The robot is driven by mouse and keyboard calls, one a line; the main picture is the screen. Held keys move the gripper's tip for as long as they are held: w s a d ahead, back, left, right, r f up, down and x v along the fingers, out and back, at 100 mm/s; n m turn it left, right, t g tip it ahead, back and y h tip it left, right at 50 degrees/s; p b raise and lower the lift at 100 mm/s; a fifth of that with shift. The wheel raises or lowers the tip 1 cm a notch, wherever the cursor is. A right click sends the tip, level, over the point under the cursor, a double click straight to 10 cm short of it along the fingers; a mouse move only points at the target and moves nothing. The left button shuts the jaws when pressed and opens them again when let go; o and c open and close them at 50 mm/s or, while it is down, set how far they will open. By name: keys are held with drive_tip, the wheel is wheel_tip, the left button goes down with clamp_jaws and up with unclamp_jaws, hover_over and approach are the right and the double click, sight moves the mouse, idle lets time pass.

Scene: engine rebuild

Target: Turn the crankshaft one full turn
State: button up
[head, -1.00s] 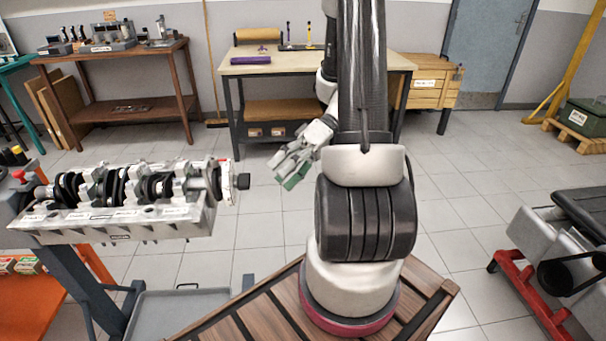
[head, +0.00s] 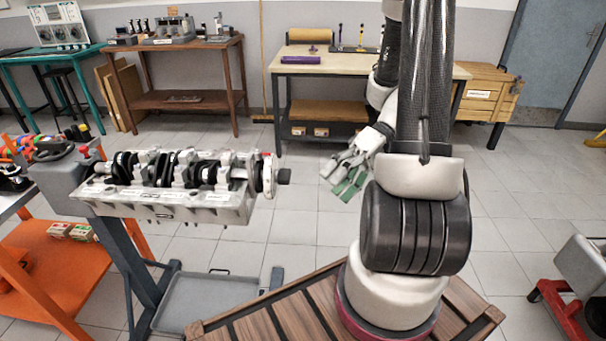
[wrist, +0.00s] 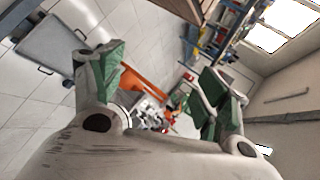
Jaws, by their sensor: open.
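The crankshaft (head: 157,168) lies in the engine block (head: 165,202) at the left of the head view, mounted on a stand. Its right end carries a light flange and a dark round nose (head: 283,176). My gripper (head: 345,183) is to the right of that nose, apart from it, open and empty. In the wrist view my gripper's green-padded fingers (wrist: 160,85) stand wide apart. The engine block shows small and blurred between them in the wrist view (wrist: 150,115), with an orange cart behind.
A grey tray (head: 210,300) lies on the floor below the engine stand. An orange cart (head: 50,255) is at the left. Workbenches stand along the back wall, including one with a pale top (head: 350,66). Open tiled floor lies between the engine and the benches.

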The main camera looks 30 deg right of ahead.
wheel_tip(320, 180, down, 5)
drive_tip(key=w+m+t+y, duration=0.2)
drive_tip(key=w+m+y, duration=0.1)
drive_tip(key=m, duration=0.2)
drive_tip(key=m+t, duration=0.9)
drive_tip(key=m, duration=1.3)
approach(285, 174)
drive_tip(key=w+a+f, duration=0.1)
drive_tip(key=w+a, duration=0.1)
drive_tip(key=shift+y, duration=0.4)
drive_tip(key=x, duration=0.7)
drive_tip(key=shift+s+a+f, duration=0.1)
drive_tip(key=shift+a+f, duration=0.1)
drive_tip(key=c, duration=1)
